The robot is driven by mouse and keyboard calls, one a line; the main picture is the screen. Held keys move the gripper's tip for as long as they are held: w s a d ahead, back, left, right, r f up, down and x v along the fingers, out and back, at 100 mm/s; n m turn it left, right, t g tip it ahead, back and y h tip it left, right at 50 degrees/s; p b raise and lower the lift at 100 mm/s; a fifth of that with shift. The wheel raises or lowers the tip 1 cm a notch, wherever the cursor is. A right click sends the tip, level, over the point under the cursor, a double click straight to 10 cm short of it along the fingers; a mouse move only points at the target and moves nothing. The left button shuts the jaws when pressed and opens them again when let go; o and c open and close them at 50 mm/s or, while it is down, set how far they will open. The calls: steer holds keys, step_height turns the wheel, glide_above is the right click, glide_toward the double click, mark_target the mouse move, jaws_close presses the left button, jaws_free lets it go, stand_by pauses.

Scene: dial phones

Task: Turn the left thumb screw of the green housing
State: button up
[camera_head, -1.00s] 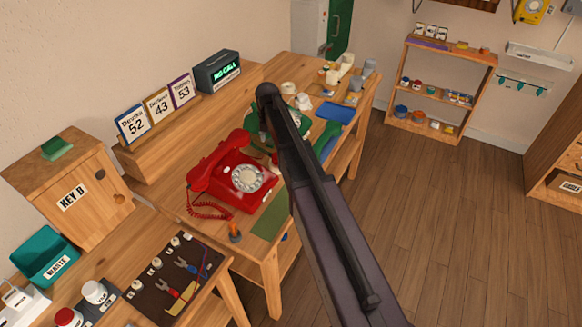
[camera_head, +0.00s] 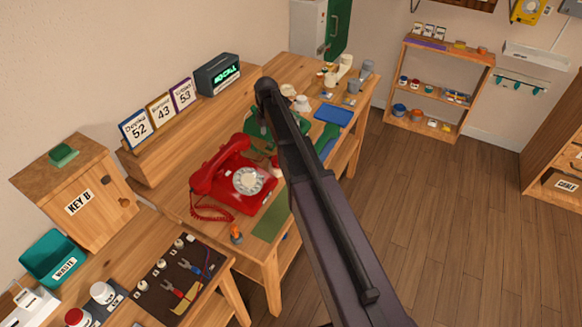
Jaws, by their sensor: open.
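The green housing (camera_head: 256,130) is on the wooden workbench behind the red telephone, largely covered by my arm. Only parts of it show on either side of the arm, with a green piece (camera_head: 325,134) to the right. I cannot make out its thumb screws, the left one included. My arm crosses the middle of the view from the bottom up to the bench. My gripper is not visible; it is hidden behind the arm or out of view.
A red telephone (camera_head: 226,184) stands close in front of the green housing. A blue tray (camera_head: 333,115) and small white parts lie beyond. A shelf with number cards (camera_head: 160,109) and a NO CALL display (camera_head: 218,74) runs behind. The floor at right is clear.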

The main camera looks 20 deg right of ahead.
steer(key=shift+r+p, duration=4.8)
steer(key=shift+r, duration=0.35)
steer(key=s+f+m+b, duration=0.3)
steer(key=s+m, duration=2.1)
steer(key=s, duration=0.2)
steer(key=shift+d, duration=0.2)
step_height(320, 180, up, 3)
steer(key=m+p, duration=0.3)
steer(key=m, duration=0.3)
glide_above(270, 143)
steer(key=shift+f, duration=0.15)
steer(key=shift+f+b, duration=0.2)
steer(key=shift+b, duration=0.1)
step_height(270, 143, down, 14)
steer(key=b, duration=1.3)
steer(key=shift+r, duration=0.25)
